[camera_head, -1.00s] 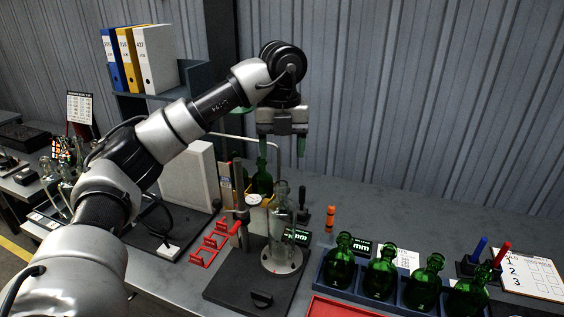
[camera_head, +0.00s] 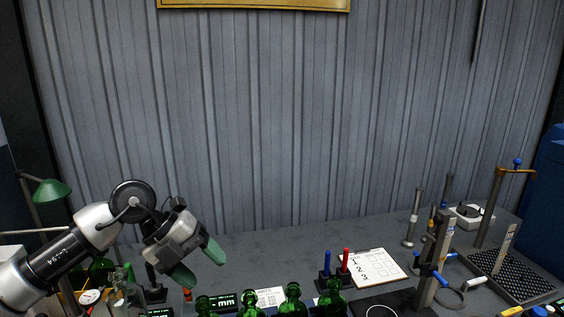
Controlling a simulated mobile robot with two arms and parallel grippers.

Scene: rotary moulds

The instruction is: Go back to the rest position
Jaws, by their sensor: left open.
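My left gripper (camera_head: 200,266) is at the lower left of the head view, its arm coming in from the left. Its two green fingertips are spread apart, with nothing between them. It is above the bench (camera_head: 265,240), near the left end of a row of green bottles (camera_head: 293,302) whose lower parts are cut off by the bottom edge. My right gripper is not in view.
A clear glass bottle (camera_head: 117,288) and a gauge (camera_head: 89,297) are left of the gripper. Metal stands (camera_head: 434,262) crowd the right side. A green lamp (camera_head: 52,190) is at the left.

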